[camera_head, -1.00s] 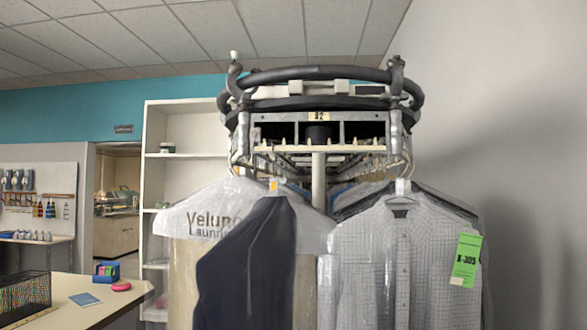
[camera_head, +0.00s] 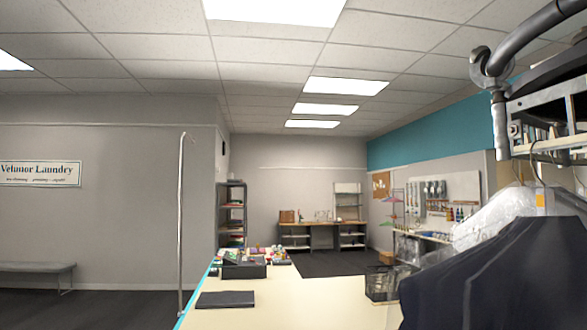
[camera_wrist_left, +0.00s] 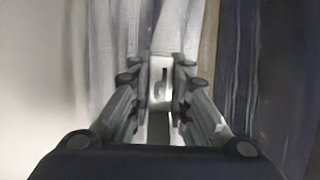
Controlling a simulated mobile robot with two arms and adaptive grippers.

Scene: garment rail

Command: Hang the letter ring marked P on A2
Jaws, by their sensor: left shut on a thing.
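In the left wrist view, my left gripper (camera_wrist_left: 159,75) is shut on a white tag-like piece with a dark letter that looks like a P upside down or turned, the letter ring (camera_wrist_left: 160,88). Hanging grey, tan and dark garments (camera_wrist_left: 225,70) are close in front of and beside it. In the head view, part of the garment rail (camera_head: 550,110) shows at the right edge, with a dark garment (camera_head: 510,275) and clear plastic covers below it. No A2 label is readable now. Neither gripper shows in the head view.
A long pale counter (camera_head: 290,303) runs below, with a dark folder (camera_head: 226,299), a black tray (camera_head: 244,270) and a wire basket (camera_head: 381,284). A thin metal pole (camera_head: 181,220) stands at the left. The floor beyond is open.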

